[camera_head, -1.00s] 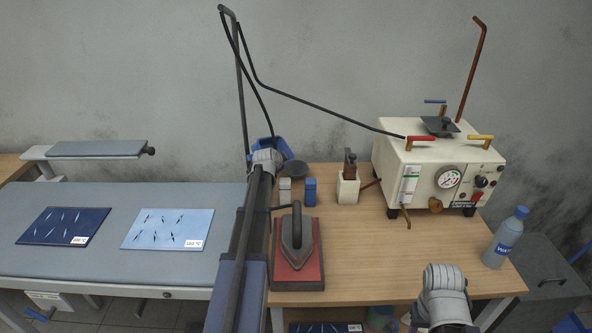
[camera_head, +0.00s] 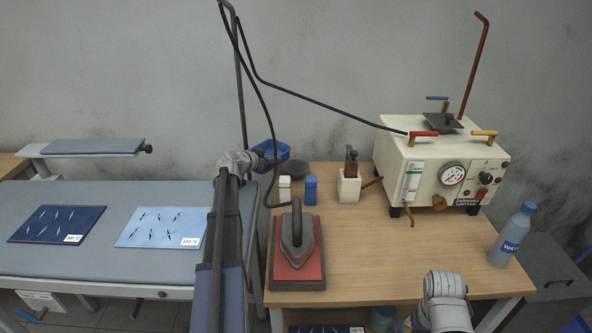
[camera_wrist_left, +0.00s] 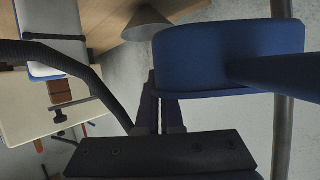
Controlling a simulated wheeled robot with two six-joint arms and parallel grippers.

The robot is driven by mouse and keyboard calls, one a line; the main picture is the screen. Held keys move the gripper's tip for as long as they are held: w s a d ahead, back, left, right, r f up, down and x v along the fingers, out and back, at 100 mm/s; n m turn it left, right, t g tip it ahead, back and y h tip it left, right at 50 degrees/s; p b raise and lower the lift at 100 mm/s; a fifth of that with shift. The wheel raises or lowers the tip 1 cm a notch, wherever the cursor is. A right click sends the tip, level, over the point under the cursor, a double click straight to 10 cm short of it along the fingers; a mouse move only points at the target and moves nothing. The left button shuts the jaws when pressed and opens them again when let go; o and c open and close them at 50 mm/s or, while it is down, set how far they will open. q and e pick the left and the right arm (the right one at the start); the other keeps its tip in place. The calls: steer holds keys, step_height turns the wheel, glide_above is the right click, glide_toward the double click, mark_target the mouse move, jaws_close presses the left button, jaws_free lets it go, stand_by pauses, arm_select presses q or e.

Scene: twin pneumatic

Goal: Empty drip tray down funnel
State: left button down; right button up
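The blue drip tray (camera_head: 272,154) is up in the air at the table's back left corner. My left gripper (camera_head: 246,160) is at the tray's left side, with its fingertips largely hidden in the head view. In the left wrist view the fingers (camera_wrist_left: 166,100) are close together against the edge of the tray (camera_wrist_left: 205,55), and they appear shut on it. Of my right arm only a grey wrist joint shows at the front right.
White and blue blocks (camera_head: 310,189) stand near the funnel. An iron (camera_head: 297,235) on a red pad stands in front. A black hose (camera_head: 258,90) hangs close to my left arm. A cream boiler (camera_head: 440,160) and a water bottle (camera_head: 511,237) are at right. The table's middle is clear.

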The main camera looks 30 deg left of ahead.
arm_select(q)
steer(key=shift+r, duration=0.1)
step_height(320, 180, up, 8)
steer(key=p, duration=0.8)
stand_by(0.3)
steer(key=shift+f, duration=0.2)
